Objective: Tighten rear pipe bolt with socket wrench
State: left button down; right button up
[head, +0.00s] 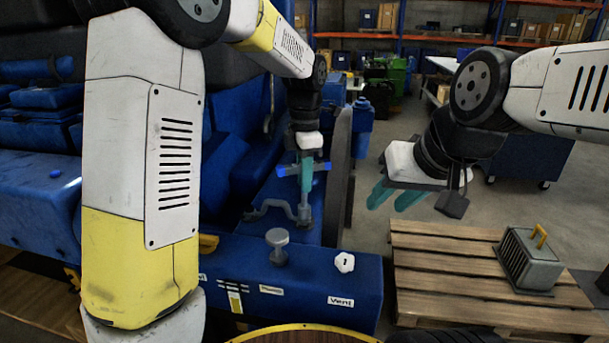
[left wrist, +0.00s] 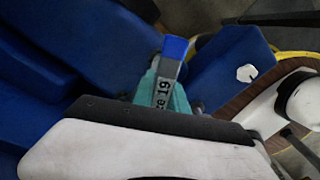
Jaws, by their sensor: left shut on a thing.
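A socket wrench with a blue crossbar handle (head: 286,170) and a grey shaft (head: 304,207) stands upright over the blue engine. My left gripper (head: 306,178) points down, its teal fingers shut on the wrench. In the left wrist view the blue handle (left wrist: 174,48) sticks out past the fingers, with a label ending in "ce 19". The shaft's lower end is at the right end of a curved grey pipe (head: 266,208). The bolt is hidden there, and I cannot tell whether the socket sits on it. My right gripper (head: 394,196) is open and empty above the pallet.
A blue block marked "Vent" (head: 330,285) carries a round grey knob (head: 278,245) and a white hex cap (head: 344,262). A grey upright plate (head: 338,170) stands just right of the wrench. A wooden pallet (head: 435,262) holds a grey box with a yellow handle (head: 530,258).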

pick_arm(q)
jog(key=shift+r, duration=1.75)
jog(key=shift+r, duration=0.1)
notch_tip(320, 180, up, 6)
jog(key=shift+f, duration=0.1)
jog(key=s, duration=0.7)
